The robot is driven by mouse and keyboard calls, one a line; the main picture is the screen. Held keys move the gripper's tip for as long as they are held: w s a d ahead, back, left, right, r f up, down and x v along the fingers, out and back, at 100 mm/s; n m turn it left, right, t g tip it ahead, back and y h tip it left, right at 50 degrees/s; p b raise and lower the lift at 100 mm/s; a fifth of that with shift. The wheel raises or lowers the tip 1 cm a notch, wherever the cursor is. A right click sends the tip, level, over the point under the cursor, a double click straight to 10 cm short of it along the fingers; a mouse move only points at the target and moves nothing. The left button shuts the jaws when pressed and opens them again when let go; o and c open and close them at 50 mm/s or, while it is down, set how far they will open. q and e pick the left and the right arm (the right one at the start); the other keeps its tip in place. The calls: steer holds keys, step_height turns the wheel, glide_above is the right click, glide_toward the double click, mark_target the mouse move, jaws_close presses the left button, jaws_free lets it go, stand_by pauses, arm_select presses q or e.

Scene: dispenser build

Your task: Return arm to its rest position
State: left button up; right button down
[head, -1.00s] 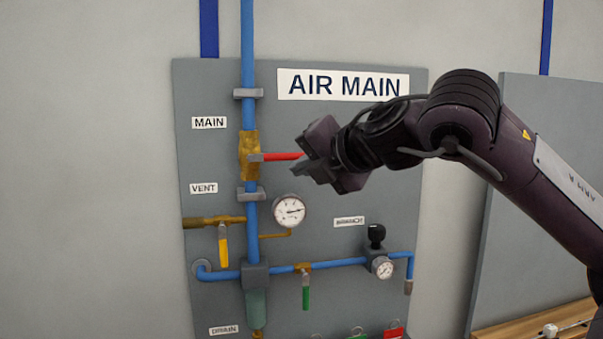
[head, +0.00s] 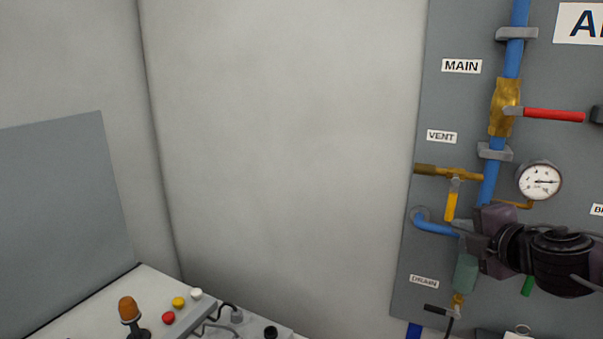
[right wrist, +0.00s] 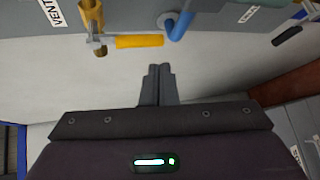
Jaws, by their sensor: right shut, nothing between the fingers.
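My right gripper (head: 468,236) is in front of the lower part of the grey air panel, at the blue pipe's lower bend, in the head view. Its fingers are together and empty; in the right wrist view the closed fingertips (right wrist: 160,70) point toward the pale wall. The red main handle (head: 554,115) lies level, pointing right. The yellow vent handle (head: 451,200) hangs down, just above the gripper in the head view, and shows in the right wrist view (right wrist: 139,41) apart from the fingers. My arm hides part of the lower pipe and most of the green handle (head: 528,286). My left gripper is out of view.
The pressure gauge (head: 540,180) and green-grey drain bowl (head: 466,273) are close around my right arm.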

steer(key=s+a+f+m+g+h, duration=0.1)
steer(key=s+a+f+m, duration=0.15)
steer(key=f, duration=0.35)
steer(key=s+a+f+m+g, duration=0.1)
steer(key=s+a+f+m, duration=0.1)
steer(key=f+m, duration=0.35)
steer(key=s+a+f+m+g+h, duration=0.1)
steer(key=s+a+f, duration=0.15)
steer(key=f, duration=0.55)
steer(key=s+a+f+m+g+y, duration=0.1)
steer(key=s+a+f+m+g, duration=0.4)
steer(key=s, duration=0.4)
steer(key=s+a+f+m+g, duration=0.2)
steer(key=s+f+m+g, duration=0.15)
steer(key=s+f, duration=0.75)
steer(key=f, duration=2.9)
steer(key=s+d+f+g, duration=0.2)
steer(key=s+d+f, duration=0.1)
steer(key=s+f, duration=1.4)
steer(key=shift+s+d+m+b, duration=0.2)
steer(key=shift+s+m+b, duration=0.2)
steer(key=shift+s, duration=0.7)
